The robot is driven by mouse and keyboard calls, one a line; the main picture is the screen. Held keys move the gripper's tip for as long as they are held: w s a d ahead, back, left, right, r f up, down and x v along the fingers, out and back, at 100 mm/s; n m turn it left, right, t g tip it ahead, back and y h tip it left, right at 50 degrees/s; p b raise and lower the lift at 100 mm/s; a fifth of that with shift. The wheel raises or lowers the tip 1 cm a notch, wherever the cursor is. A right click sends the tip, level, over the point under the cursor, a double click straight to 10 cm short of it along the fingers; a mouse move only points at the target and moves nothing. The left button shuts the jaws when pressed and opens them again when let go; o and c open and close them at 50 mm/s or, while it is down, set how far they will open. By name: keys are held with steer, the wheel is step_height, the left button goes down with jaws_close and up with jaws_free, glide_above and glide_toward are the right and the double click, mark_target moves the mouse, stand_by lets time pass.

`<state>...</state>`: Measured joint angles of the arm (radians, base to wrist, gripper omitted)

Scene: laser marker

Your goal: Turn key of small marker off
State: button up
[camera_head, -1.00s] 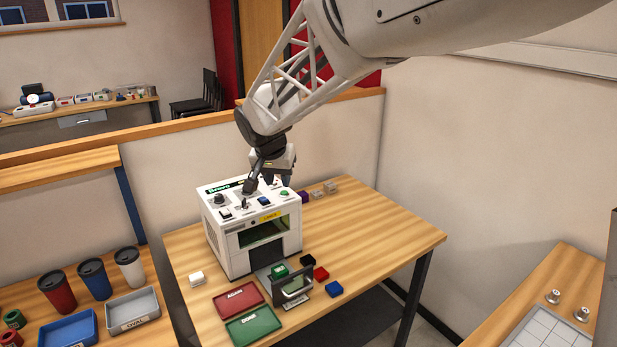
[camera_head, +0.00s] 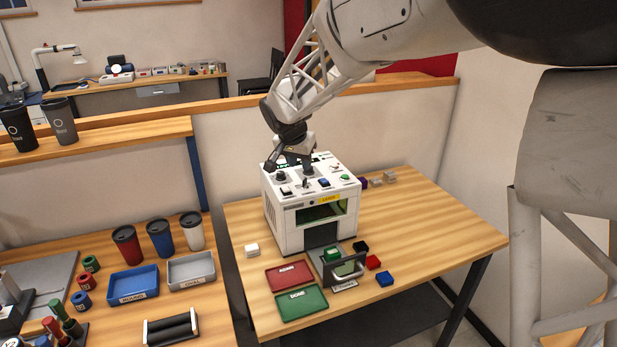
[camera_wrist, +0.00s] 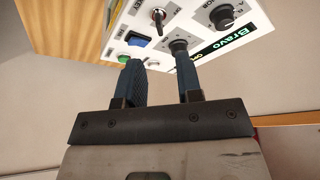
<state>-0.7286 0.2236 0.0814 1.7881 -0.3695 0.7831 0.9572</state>
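The small marker (camera_head: 290,235) is a white box machine on the right wooden table, with a yellow label above its front opening. Its top panel carries a dark switch (camera_head: 285,190), a blue button (camera_head: 323,182) and a green button (camera_head: 344,177). My gripper (camera_head: 292,164) is over the back left of this panel. In the wrist view my gripper (camera_wrist: 156,54) has two blue fingers apart, with nothing held between them. A dark round knob (camera_wrist: 178,45) is at the right fingertip; contact is unclear. I cannot tell the key's position.
In front of the marker are a red tray (camera_head: 290,274), a green tray (camera_head: 302,302) and several small coloured blocks, including a blue one (camera_head: 384,279). A low partition (camera_head: 230,150) stands behind. The table's right side (camera_head: 450,235) is clear.

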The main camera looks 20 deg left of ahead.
mark_target(304, 180)
steer(key=shift+x, duration=3.85)
jaws_close()
